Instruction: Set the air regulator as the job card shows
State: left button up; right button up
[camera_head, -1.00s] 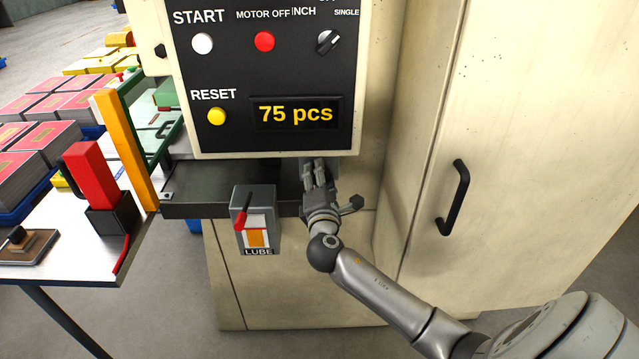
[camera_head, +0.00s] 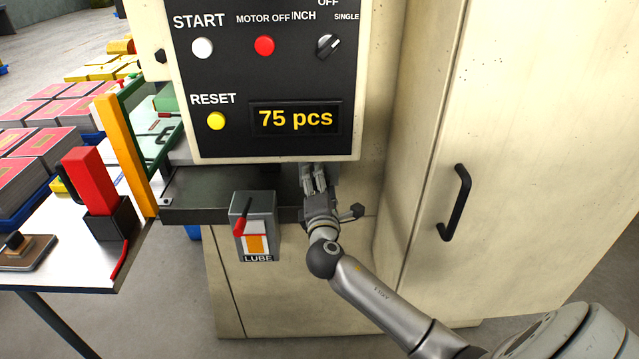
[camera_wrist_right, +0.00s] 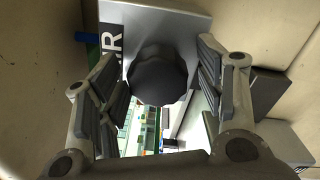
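The air regulator shows in the right wrist view as a grey box (camera_wrist_right: 195,32) with a dark label ending in "IR" and a round black lobed knob (camera_wrist_right: 160,78). My right gripper (camera_wrist_right: 163,88) is open, with one finger on each side of the knob. Gaps show between the pads and the knob. In the head view my right gripper (camera_head: 315,178) reaches up under the control panel's lower edge, and the regulator is mostly hidden there. No job card and no pressure reading can be made out. My left gripper is not in view.
The control panel (camera_head: 225,142) with buttons and a "75 pcs" display hangs just above my right gripper. A LUBE box (camera_head: 265,207) with a red lever is close on its left. A cabinet door handle (camera_head: 455,203) is on the right. A bench (camera_head: 75,265) stands left.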

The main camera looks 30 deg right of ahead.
jog(key=v, duration=1.2)
dwell(0.5)
jog(key=s+a+f+m+g+y, duration=0.1)
jog(key=s+f+g+y, duration=0.15)
jog(key=f, duration=1.05)
jog(key=s+a+f+m+g+y, duration=0.1)
jog(key=s+f+g+y, duration=0.15)
jog(key=f, duration=0.95)
jog(key=s+a+f+m+g+y, duration=0.1)
jog(key=s+f+g, duration=0.15)
jog(key=f, duration=1.05)
jog(key=s+a+f+m+g+y, duration=0.2)
jog(key=s+f+m+g, duration=0.15)
jog(key=s+f, duration=0.95)
jog(key=s+a+f+m+g, duration=0.1)
jog(key=s+f+m, duration=0.1)
jog(key=s, duration=0.5)
jog(key=s+a+f+m+g+y, duration=0.1)
jog(key=s+f, duration=0.3)
jog(key=s, duration=0.4)
jog(key=s+a+f+m+g, duration=0.1)
jog(key=s+f+m, duration=0.2)
jog(key=s, duration=0.4)
jog(key=shift+s+f+m+g, duration=0.2)
jog(key=shift+f+m+g, duration=0.1)
jog(key=shift+m, duration=0.25)
jog(key=shift+c, duration=0.5)
